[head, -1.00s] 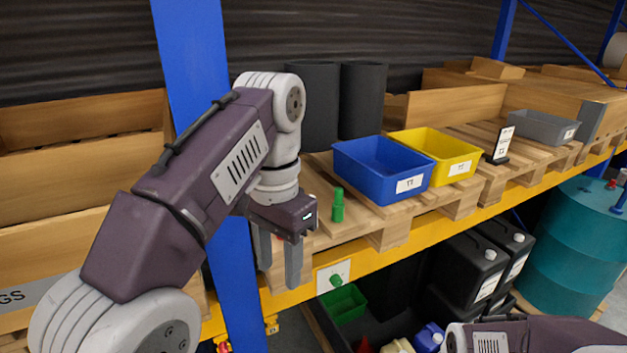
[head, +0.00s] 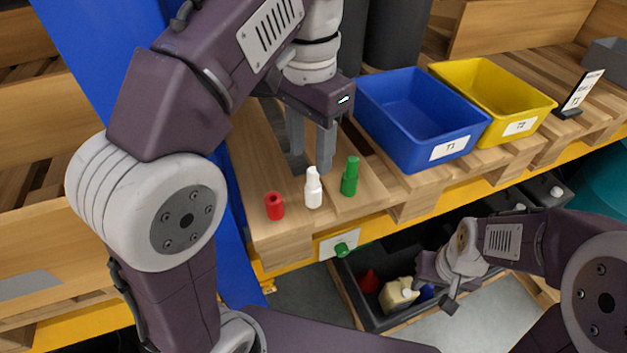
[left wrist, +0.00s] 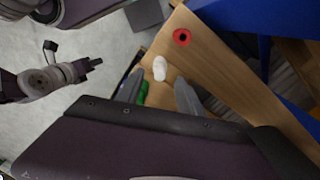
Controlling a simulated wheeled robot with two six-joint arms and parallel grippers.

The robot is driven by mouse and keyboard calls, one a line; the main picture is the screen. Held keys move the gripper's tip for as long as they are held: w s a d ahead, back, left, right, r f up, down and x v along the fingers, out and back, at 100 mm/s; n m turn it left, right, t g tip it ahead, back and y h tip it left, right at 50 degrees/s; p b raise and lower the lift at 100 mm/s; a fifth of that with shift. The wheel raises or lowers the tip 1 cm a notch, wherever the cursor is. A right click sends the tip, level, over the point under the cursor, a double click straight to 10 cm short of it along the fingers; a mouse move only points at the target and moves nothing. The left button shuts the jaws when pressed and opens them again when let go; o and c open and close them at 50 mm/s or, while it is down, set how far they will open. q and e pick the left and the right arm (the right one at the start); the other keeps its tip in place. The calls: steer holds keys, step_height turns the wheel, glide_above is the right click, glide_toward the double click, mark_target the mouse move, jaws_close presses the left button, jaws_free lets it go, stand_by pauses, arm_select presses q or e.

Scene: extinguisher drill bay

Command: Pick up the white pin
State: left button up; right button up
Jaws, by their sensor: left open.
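The white pin (head: 313,188) stands upright on the wooden pallet shelf, between a red pin (head: 275,206) and a green pin (head: 350,176). My left gripper (head: 311,168) is open and empty, with its fingers pointing down just behind the white pin. In the left wrist view the white pin (left wrist: 160,68) lies just beyond the gap between the fingertips (left wrist: 155,84). The green pin (left wrist: 142,92) is partly hidden beside one finger, and the red pin (left wrist: 182,37) is farther off. My right gripper (head: 440,287) is low at the right, its fingers apart and empty.
A blue bin (head: 425,118) and a yellow bin (head: 494,96) stand right of the pins. A blue post (head: 105,60) rises at the left. A dark crate (head: 385,318) with mixed items lies below the shelf. The shelf front has a label plate and green knob (head: 342,249).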

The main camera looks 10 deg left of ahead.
mark_target(312, 173)
arm_select(q)
steer(key=shift+s+f, duration=0.35)
steer(key=shift+f, duration=0.05)
steer(key=shift+w+f, duration=1)
steer(key=shift+w, duration=0.05)
steer(key=f, duration=0.3)
steer(key=shift+s+d+f, duration=0.15)
steer(key=shift+s, duration=0.05)
steer(key=shift+s+f, duration=0.1)
steer(key=shift+s, duration=0.4)
steer(key=shift+w+f, duration=0.1)
steer(key=shift+w, duration=0.35)
jaws_close()
arm_select(e)
steer(key=shift+w+f, duration=0.1)
steer(key=shift+w, duration=0.4)
